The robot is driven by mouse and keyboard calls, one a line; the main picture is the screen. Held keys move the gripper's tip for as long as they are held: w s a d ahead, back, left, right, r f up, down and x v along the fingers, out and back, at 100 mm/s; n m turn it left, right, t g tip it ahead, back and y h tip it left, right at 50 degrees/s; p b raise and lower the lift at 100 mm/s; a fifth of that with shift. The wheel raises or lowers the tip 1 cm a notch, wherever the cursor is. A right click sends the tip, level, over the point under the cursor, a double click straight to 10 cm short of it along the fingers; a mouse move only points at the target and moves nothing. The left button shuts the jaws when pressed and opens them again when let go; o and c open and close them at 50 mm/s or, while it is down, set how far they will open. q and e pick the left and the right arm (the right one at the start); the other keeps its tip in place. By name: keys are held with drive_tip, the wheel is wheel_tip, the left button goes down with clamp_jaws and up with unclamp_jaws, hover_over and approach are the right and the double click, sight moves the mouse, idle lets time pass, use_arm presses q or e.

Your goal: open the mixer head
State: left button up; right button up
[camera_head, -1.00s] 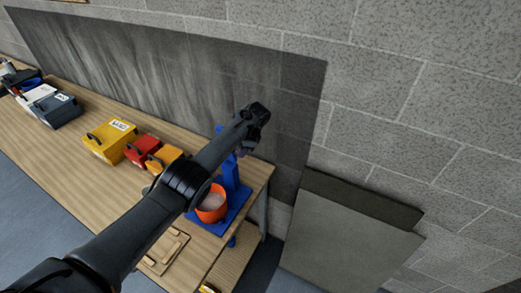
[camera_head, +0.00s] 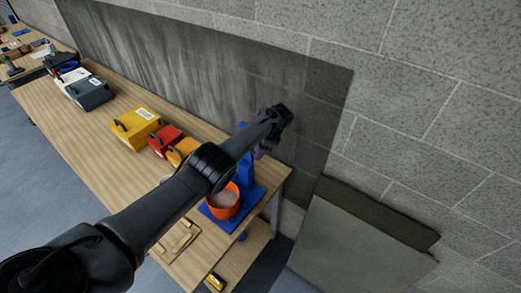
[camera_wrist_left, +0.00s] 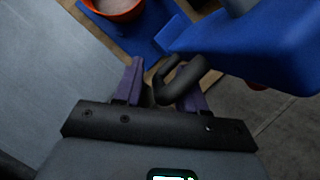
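The blue mixer (camera_head: 247,170) stands at the right end of the wooden table with an orange bowl (camera_head: 223,203) on its base. My left arm crosses in front of it and hides most of its head. In the left wrist view, the blue mixer head (camera_wrist_left: 265,45) fills the upper right. A dark curved handle (camera_wrist_left: 182,78) reaches between the spread purple fingers of my left gripper (camera_wrist_left: 160,92). I cannot tell whether the fingers touch it. My right gripper is not in view.
Yellow (camera_head: 136,128) and red (camera_head: 165,141) cases stand left of the mixer on the wooden table (camera_head: 75,127). A flat wooden piece (camera_head: 176,240) lies near the front edge. A grey wall is behind; a grey panel (camera_head: 355,245) leans at right.

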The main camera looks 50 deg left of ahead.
use_arm(q)
drive_tip(key=shift+w+d+r, duration=0.1)
drive_tip(key=shift+w+d+r, duration=0.15)
drive_tip(key=shift+d+r, duration=0.05)
drive_tip(key=shift+r, duration=0.3)
drive_tip(key=v, duration=0.9)
drive_tip(key=shift+r+b, duration=0.3)
drive_tip(key=shift+b, duration=0.15)
drive_tip(key=shift+w+d, duration=0.1)
drive_tip(key=shift+d, duration=0.05)
drive_tip(key=s+d+f+n+t+p, duration=0.1)
drive_tip(key=s+d+f+t, duration=0.1)
drive_tip(key=s+d+f, duration=0.5)
drive_tip(key=s+d+f+t+p, duration=0.1)
drive_tip(key=s+d+f+t, duration=0.15)
drive_tip(key=d+f, duration=0.65)
drive_tip(key=s+d+n+h+p, duration=0.1)
drive_tip(key=s+d, duration=0.3)
drive_tip(key=s, duration=0.4)
drive_tip(key=s+d+n+h, duration=0.1)
drive_tip(key=s+d+n, duration=0.1)
drive_tip(key=s+d, duration=0.35)
drive_tip(key=s+d+r+n+t, duration=0.1)
drive_tip(key=s+r, duration=0.2)
drive_tip(key=s, duration=0.3)
drive_tip(key=s+d+r+n+t+h, duration=0.1)
drive_tip(key=s+r, duration=0.3)
drive_tip(key=s, duration=0.3)
drive_tip(key=shift+p, duration=0.4)
